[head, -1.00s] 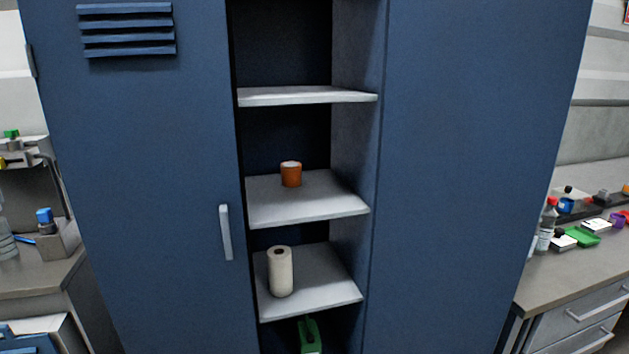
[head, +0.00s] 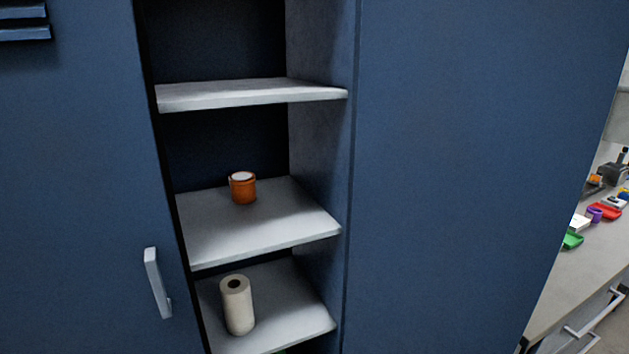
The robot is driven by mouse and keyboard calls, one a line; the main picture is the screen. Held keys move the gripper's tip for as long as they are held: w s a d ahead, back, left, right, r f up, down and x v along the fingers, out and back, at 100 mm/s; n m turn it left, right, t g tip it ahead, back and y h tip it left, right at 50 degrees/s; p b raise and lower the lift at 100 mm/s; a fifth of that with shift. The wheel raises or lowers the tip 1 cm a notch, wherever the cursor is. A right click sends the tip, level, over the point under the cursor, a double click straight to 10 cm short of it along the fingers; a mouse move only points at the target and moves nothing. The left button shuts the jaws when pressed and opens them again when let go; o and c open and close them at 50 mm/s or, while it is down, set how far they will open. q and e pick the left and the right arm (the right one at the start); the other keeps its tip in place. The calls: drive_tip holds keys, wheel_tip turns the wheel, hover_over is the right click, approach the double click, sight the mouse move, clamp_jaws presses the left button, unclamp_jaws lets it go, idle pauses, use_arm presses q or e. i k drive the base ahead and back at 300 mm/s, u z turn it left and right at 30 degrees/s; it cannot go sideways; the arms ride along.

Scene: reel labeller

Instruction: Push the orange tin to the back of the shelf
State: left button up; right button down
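The orange tin (head: 243,188) stands upright on the middle shelf (head: 260,226) of a blue cabinet. It has a pale top and stands toward the rear of the shelf, with bare shelf in front of it and to its right. Whether it touches the back panel I cannot tell. Neither of my grippers is in view.
A shelf (head: 250,94) lies above the tin. A paper roll (head: 238,305) stands on the shelf below. A cabinet door with a handle (head: 158,283) is at left, and a blue panel (head: 470,170) at right. A bench (head: 590,275) with several small items is at far right.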

sight(242, 183)
drive_tip(key=i, duration=0.85)
drive_tip(key=u, duration=0.4)
